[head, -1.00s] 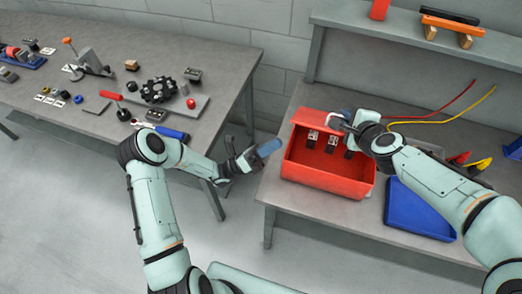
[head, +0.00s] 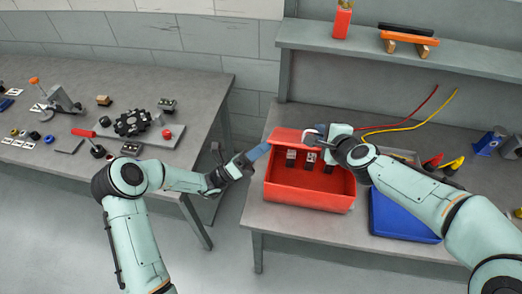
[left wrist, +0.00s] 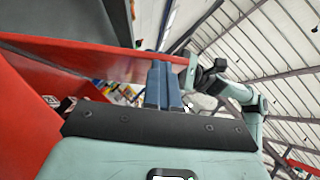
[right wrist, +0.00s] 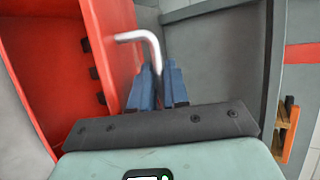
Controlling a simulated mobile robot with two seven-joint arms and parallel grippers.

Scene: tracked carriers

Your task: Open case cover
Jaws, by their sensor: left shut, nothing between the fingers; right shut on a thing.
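The red case (head: 310,198) stands on the right bench with its cover (head: 290,136) raised at the back, and small black and white parts show inside. My right gripper (head: 322,133) is at the cover's upper edge. In the right wrist view its blue fingers (right wrist: 158,80) are shut on a bent silver rod (right wrist: 150,42), whose hooked end reaches over beside the red cover. My left gripper (head: 260,152) is shut and empty at the left side of the case. In the left wrist view its fingers (left wrist: 162,72) are close to the cover's edge (left wrist: 120,60); contact is unclear.
A blue tray (head: 400,215) stands right of the case. Red and yellow cables (head: 415,126) and yellow and red clips lie behind it. A shelf (head: 400,55) runs along the back. The left table (head: 60,165) holds several small parts and tools. A gap separates the tables.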

